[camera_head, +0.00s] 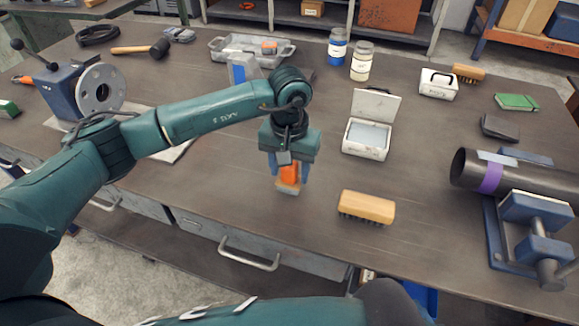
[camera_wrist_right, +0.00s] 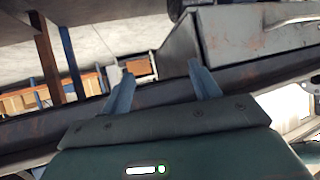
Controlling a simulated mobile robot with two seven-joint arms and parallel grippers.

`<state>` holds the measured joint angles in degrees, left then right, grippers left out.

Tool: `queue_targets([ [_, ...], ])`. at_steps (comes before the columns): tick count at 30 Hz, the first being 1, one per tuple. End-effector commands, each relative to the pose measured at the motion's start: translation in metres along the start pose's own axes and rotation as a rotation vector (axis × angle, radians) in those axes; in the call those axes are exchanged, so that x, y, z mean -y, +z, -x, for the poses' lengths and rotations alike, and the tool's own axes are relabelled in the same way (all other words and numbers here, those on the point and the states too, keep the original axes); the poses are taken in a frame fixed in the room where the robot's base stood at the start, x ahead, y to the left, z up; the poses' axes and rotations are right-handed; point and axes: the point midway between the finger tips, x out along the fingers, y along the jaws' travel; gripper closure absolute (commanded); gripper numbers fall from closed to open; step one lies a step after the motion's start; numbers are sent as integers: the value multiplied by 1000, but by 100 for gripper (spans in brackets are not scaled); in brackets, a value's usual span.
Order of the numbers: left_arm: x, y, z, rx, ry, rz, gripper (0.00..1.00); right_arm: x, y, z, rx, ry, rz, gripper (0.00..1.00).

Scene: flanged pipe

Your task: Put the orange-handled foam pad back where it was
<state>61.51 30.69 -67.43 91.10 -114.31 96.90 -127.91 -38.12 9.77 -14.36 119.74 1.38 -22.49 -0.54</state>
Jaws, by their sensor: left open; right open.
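The foam pad with the orange handle (camera_head: 289,174) is upright near the table's front edge, its pale base down at the tabletop. My left gripper (camera_head: 288,168) is directly above it, pointing down, with its blue fingers open on either side of the orange handle. Whether the fingers touch the handle cannot be told. My right gripper (camera_wrist_right: 160,74) is open with nothing between its fingers in the right wrist view.
A wooden brush (camera_head: 367,207) lies right of the pad, and an open white box (camera_head: 367,138) stands behind it. A grey metal tray (camera_head: 222,55) with a small orange item is at the back. A dark pipe (camera_head: 520,180) rests in a blue stand at right.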

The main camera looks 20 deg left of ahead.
Motion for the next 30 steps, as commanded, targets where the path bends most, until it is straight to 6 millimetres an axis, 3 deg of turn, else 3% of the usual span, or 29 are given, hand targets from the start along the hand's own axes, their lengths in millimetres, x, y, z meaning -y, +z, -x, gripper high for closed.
queue_targets([
  [8,0,-1,8,-3,1,0,50,0,0,1,5,0,1,38],
  [15,0,-1,56,-7,0,-1,50,1,11,-5,9,-4,2,38],
  [21,0,-1,97,-5,1,0,50,4,6,-5,-13,-13,7,38],
  [30,0,0,123,0,0,1,50,7,5,-3,-19,-24,14,38],
])
